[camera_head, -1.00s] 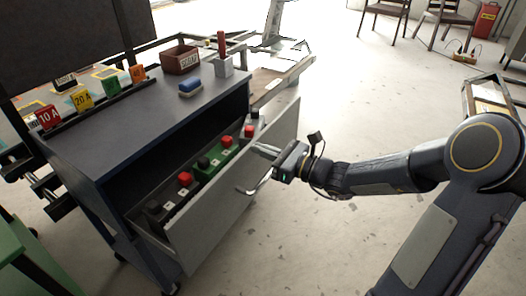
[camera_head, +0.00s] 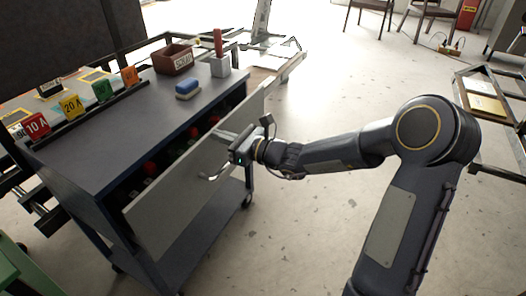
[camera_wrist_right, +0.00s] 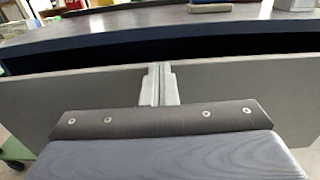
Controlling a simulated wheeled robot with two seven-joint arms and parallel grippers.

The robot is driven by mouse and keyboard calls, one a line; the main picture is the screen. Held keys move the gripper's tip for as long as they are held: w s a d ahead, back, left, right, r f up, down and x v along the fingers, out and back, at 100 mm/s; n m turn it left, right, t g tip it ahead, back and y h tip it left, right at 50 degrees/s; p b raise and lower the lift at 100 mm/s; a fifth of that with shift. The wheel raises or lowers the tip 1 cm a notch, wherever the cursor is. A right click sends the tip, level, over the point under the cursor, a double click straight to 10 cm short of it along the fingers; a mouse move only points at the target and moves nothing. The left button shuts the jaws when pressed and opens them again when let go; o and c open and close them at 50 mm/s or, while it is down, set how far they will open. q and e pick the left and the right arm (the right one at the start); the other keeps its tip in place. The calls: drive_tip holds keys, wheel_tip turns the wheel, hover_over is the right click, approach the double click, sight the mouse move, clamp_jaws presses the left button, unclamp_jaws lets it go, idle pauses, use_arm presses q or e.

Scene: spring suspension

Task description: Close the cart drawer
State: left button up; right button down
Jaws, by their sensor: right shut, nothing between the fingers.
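The cart (camera_head: 110,140) has a dark blue-grey body and a flat top. Its drawer (camera_head: 160,210), with a light grey front panel, is partly open, and a dark gap shows between the panel and the cart body. A few red-topped items show inside; the panel hides most of the contents. In the right wrist view the closed fingers (camera_wrist_right: 158,82) are against or very close to the drawer front (camera_wrist_right: 235,88). My left gripper is not in view.
A metal-framed rack (camera_head: 490,105) stands at the right.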

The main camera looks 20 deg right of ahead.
sight(209, 132)
drive_tip(key=x, duration=0.6)
drive_tip(key=shift+w+b, duration=0.1)
drive_tip(key=shift+b, duration=0.25)
drive_tip(key=shift+w+a+r, duration=0.1)
drive_tip(key=shift+r, duration=0.05)
drive_tip(key=shift+r, duration=0.1)
